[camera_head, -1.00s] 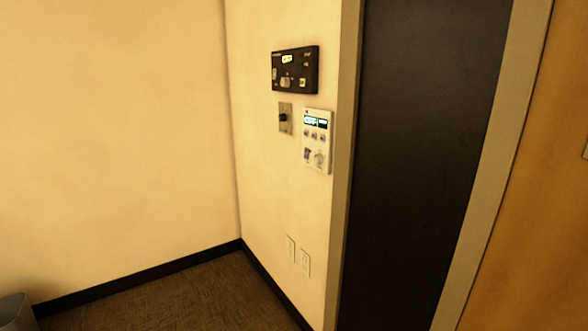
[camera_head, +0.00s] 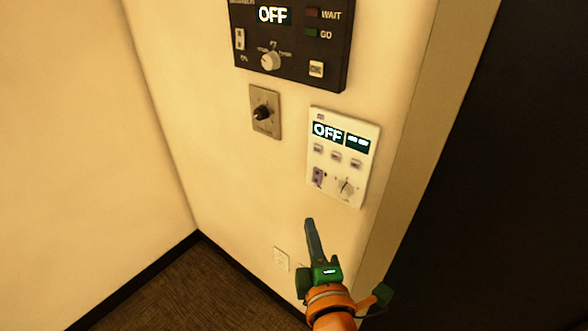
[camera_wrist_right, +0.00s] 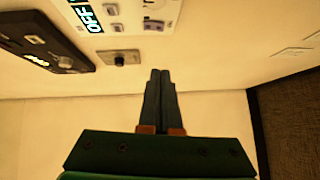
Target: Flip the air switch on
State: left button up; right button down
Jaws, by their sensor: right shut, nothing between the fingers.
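A white control panel (camera_head: 342,157) on the wall has a display reading OFF, a row of small buttons, a small switch (camera_head: 319,177) at its lower left and a round dial at its lower right. A black panel (camera_head: 290,78) above it also reads OFF and has a small rocker switch (camera_head: 239,39) and a knob. I cannot read which switch is marked air. My right gripper (camera_head: 310,224) is shut and empty, below the white panel and apart from it. In the right wrist view the shut fingers (camera_wrist_right: 160,75) point towards the wall below the white panel (camera_wrist_right: 138,16). My left gripper is not in view.
A grey plate with a black knob (camera_head: 263,112) sits left of the white panel. A wall outlet (camera_head: 282,258) is low on the wall. A door frame (camera_head: 430,120) and dark door (camera_head: 500,190) stand at the right. The wall at the left is bare.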

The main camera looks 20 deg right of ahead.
jog(key=s, duration=0.1)
jog(key=p, duration=0.1)
send_near(312, 180)
jog(key=w+a, duration=0.2)
jog(key=w, duration=0.1)
jog(key=w+d, duration=0.1)
jog(key=w+d+p, duration=0.1)
jog(key=shift+w+d+f, duration=0.2)
jog(key=shift+w+d, duration=0.15)
jog(key=shift+w, duration=0.05)
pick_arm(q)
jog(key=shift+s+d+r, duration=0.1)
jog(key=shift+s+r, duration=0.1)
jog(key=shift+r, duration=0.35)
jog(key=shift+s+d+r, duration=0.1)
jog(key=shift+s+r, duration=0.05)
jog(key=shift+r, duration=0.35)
